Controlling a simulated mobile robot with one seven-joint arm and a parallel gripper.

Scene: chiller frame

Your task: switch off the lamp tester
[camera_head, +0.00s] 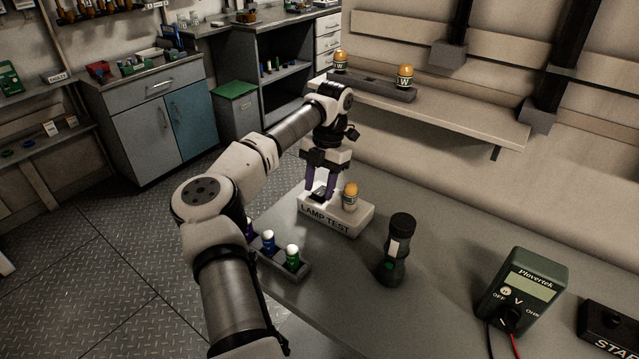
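The lamp tester (347,222) is a white box marked "LAMP TEST" on the grey table. An amber-topped lamp (350,193) stands upright at its right end; I cannot tell whether it is lit. A dark switch-like part (321,194) shows on the left of its top, partly hidden by my gripper. My gripper (320,196) points down over that part, with its purple fingers apart on either side. I see nothing held between them. Whether the fingertips touch the tester or the switch is unclear.
A dark holder (283,268) with several coloured lamps stands in front of the tester. A black flashlight (396,250) stands upright to the right, then a green multimeter (524,292) with leads. Two amber lamps stand on a rack (370,89) on the wall shelf (450,116).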

